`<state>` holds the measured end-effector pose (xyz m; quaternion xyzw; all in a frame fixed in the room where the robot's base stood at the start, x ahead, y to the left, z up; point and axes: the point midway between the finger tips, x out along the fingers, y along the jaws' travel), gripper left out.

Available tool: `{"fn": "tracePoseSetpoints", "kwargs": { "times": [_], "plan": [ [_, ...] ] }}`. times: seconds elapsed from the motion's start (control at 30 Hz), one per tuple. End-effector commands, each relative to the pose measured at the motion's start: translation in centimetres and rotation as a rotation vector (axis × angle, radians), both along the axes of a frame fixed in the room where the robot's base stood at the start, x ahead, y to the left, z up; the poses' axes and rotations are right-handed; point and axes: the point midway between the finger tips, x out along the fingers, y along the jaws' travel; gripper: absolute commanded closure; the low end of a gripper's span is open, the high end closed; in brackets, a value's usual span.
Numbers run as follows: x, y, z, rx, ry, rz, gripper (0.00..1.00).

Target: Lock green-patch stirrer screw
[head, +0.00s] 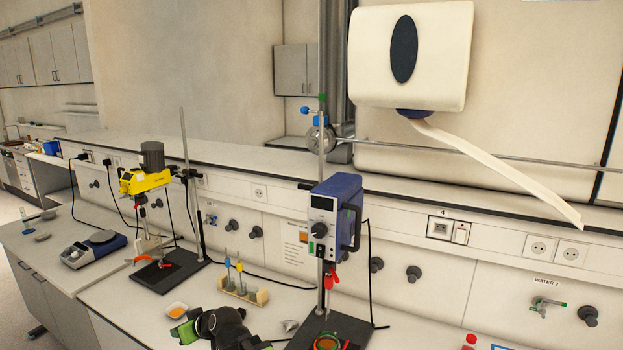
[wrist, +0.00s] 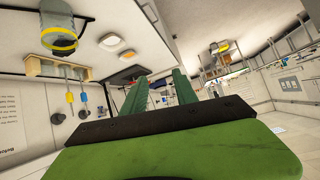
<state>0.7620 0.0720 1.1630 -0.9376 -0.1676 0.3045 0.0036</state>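A blue stirrer motor (head: 335,215) with a black dial is mounted on an upright rod at the right-centre of the bench. A small green patch (head: 322,98) shows at the top of that rod. Red parts (head: 331,280) hang below the motor. I cannot clearly make out its locking screw. A yellow stirrer (head: 146,181) stands on another rod to the left. My gripper (head: 185,328) is low over the front of the bench, left of the blue stirrer's base and apart from it. In the wrist view its green fingers (wrist: 160,78) are apart with nothing between them.
A wooden rack (head: 243,293) with yellow and blue topped pieces stands behind my gripper. An orange-filled dish (head: 177,309) lies beside it. A dark base plate (head: 335,335) carries a ringed vessel (head: 326,342). A balance (head: 94,249) is far left. The raised back ledge bounds the bench.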

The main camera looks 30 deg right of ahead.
Motion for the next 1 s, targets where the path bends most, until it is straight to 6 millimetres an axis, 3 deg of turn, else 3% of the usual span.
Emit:
{"fn": "tracePoseSetpoints", "kwargs": {
  "times": [0.03, 0.1, 0.17, 0.2, 0.3, 0.43, 0.5, 0.6, 0.73, 0.87, 1.0],
  "plan": [
    [2.7, -0.8, 7.4, 0.019, -0.178, -0.046, 0.65],
    [5.4, -3.7, 15.0, 0.020, -0.419, -0.168, 0.65],
    [6.4, -7.5, 20.9, -0.001, -0.586, -0.318, 0.65],
    [6.4, -10.6, 24.1, -0.028, -0.666, -0.440, 0.65],
    [4.5, -18.4, 29.2, -0.117, -0.762, -0.764, 0.65],
    [0.0, -25.7, 30.7, -0.240, -0.713, -1.112, 0.65],
    [-2.1, -27.8, 30.4, -0.289, -0.656, -1.232, 0.65],
    [-4.0, -29.2, 29.6, -0.330, -0.595, -1.324, 0.65],
    [-4.6, -29.6, 29.1, -0.344, -0.574, -1.354, 0.65],
    [-4.0, -30.3, 29.1, -0.343, -0.576, -1.352, 0.65],
    [-2.5, -32.7, 29.1, -0.342, -0.577, -1.352, 0.65]
  ]
}}
